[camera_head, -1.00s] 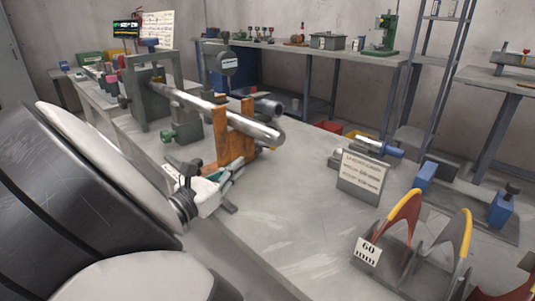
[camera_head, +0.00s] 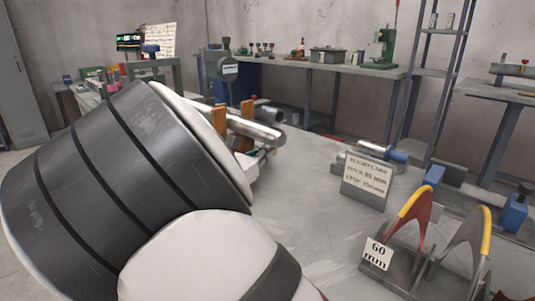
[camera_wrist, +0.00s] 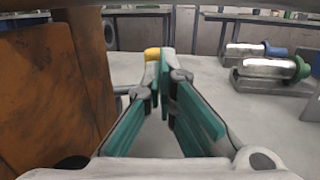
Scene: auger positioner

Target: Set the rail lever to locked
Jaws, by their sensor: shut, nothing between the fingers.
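My gripper (camera_wrist: 165,62) shows in the wrist view with its two green-padded fingers closed together at the tips and nothing held. A rounded yellow piece (camera_wrist: 152,53) sits right at the left fingertip. It may be a lever's knob, but I cannot tell whether the fingers touch it. An orange upright support (camera_wrist: 45,95) stands close on the left of the fingers. The steel shaft (camera_head: 262,134) and an orange support (camera_head: 247,108) show past the arm. I cannot make out the rail lever for certain.
A printed card stand (camera_head: 366,180) stands on the bench (camera_head: 310,205). Red and grey flights with yellow edges (camera_head: 415,225) stand at front right. Bench space between is clear.

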